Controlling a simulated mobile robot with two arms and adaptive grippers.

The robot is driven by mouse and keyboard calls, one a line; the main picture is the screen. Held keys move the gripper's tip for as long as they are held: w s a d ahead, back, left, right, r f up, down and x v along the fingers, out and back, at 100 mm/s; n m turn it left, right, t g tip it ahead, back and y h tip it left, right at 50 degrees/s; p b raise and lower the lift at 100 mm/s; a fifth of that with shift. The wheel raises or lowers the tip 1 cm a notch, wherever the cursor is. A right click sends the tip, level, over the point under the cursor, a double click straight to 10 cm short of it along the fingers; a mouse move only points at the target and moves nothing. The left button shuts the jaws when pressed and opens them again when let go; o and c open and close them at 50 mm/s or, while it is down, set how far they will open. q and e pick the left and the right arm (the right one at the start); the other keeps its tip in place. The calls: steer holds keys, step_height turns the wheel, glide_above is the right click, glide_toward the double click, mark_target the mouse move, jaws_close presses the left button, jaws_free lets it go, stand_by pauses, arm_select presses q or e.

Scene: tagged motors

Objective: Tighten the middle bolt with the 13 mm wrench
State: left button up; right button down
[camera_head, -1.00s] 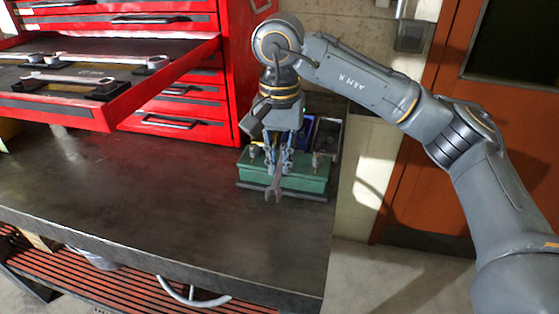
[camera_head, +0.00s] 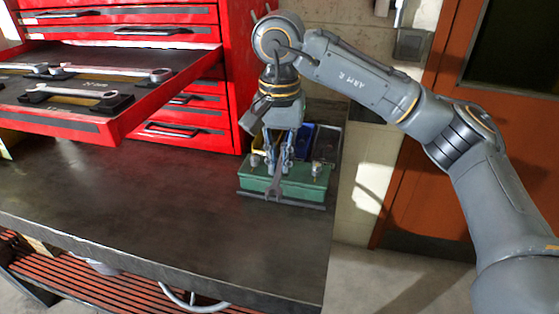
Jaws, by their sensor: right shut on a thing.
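A green block (camera_head: 312,182) stands on a dark base strip at the right end of the bench. A bolt (camera_head: 255,161) shows at its left end and another bolt (camera_head: 316,169) at its right. The middle bolt is hidden behind my right gripper. My right gripper (camera_head: 281,168) points down over the middle of the block, shut on a grey wrench (camera_head: 274,183). The wrench's open-ended jaw hangs toward the camera in front of the block's front face. I cannot tell whether its other end touches the bolt. My left gripper is out of view.
A red tool cabinet (camera_head: 190,132) has an open drawer (camera_head: 140,112) at the left, with several wrenches (camera_head: 80,93) on holders. Blue (camera_head: 303,138) and yellow bins sit behind the block. The bench top (camera_head: 150,205) is clear at front left.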

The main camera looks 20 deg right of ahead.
step_height(320, 180, up, 5)
steer(key=p, duration=0.3)
steer(key=shift+p, duration=0.35)
steer(key=shift+f, duration=0.1)
